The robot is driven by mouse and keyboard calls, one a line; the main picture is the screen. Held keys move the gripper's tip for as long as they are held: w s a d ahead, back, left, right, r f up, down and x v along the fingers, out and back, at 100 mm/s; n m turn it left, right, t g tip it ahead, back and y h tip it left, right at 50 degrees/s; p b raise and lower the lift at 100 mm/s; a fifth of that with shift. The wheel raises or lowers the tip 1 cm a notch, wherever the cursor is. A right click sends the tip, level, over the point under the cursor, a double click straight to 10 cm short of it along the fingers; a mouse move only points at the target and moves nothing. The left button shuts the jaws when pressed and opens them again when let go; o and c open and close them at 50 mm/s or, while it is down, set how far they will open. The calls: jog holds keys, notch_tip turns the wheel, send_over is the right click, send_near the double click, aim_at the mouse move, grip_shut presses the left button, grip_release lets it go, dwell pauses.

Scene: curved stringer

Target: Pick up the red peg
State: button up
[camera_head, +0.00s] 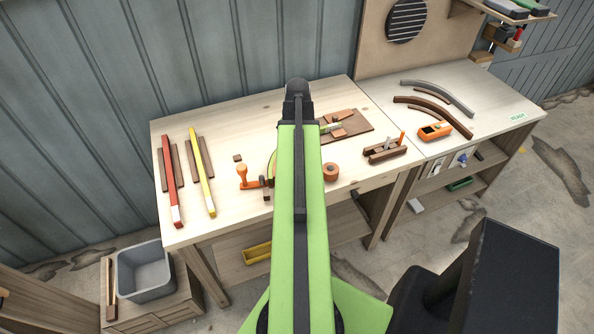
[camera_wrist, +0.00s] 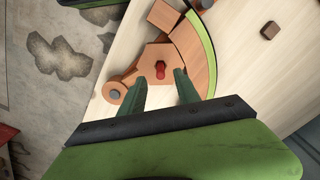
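The red peg (camera_wrist: 160,69) shows in the wrist view, standing on an orange-brown wooden block (camera_wrist: 148,62). My gripper (camera_wrist: 159,77) is open, with its two dark green fingers apart. The peg appears between and just beyond the fingertips, and nothing is held. I cannot tell how far above the peg the fingertips are. In the head view my green arm hides the peg and the gripper.
A curved wooden strip with a green edge (camera_wrist: 202,45) lies right of the peg. A small dark brown block (camera_wrist: 270,30) is farther right. On the workbench, red (camera_head: 171,180) and yellow (camera_head: 203,175) bars lie left and a wooden plane (camera_head: 385,150) right.

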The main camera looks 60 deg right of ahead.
notch_tip(320, 180, down, 5)
jog(key=b, duration=0.4)
jog(key=shift+f+b, duration=0.15)
jog(key=shift+b, duration=0.25)
jog(key=shift+r, duration=0.2)
jog(key=shift+c, duration=0.5)
grip_shut()
